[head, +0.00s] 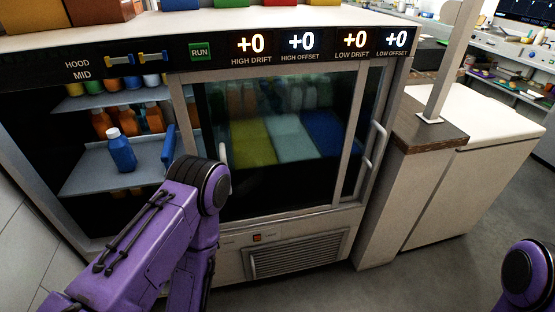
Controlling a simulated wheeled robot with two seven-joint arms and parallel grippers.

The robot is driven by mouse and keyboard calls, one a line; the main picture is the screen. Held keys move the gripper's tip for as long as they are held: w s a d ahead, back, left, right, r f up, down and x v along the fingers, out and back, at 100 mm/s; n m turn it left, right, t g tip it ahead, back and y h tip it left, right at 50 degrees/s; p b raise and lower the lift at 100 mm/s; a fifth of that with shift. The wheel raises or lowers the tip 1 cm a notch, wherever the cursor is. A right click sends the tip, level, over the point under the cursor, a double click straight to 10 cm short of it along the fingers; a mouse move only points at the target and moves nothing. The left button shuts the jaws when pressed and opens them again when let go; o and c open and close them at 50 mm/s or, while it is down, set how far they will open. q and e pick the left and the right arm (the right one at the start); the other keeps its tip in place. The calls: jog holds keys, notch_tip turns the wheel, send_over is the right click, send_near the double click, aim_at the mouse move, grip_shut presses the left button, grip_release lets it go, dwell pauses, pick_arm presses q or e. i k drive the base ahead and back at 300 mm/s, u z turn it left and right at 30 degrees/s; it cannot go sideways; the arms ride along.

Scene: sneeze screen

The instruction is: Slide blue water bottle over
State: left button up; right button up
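A blue bottle (122,152) with a white cap stands upright near the front of the middle shelf, in the open left part of the cabinet. A second blue object (168,146) stands to its right, partly hidden by my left arm; I cannot tell what it is. My purple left arm comes in from the lower left and its bend is in front of the cabinet's lower middle. My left gripper is not visible. Only a rounded part of my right arm shows at the lower right edge, and its gripper is out of view.
Orange bottles (128,119) stand behind the blue one on the shelf (85,177). A sliding glass door (275,115) with a grey frame covers the cabinet's right part. A brown-topped counter (430,135) with a post stands to the right. The grey floor (440,265) is clear.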

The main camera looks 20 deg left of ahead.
aim_at(119, 147)
jog(key=u, duration=1.8)
jog(key=k, duration=0.6)
jog(key=u, duration=0.45)
jog(key=i, duration=1)
jog(key=z, duration=0.6)
jog(key=i, duration=0.65)
jog(key=z, duration=0.5)
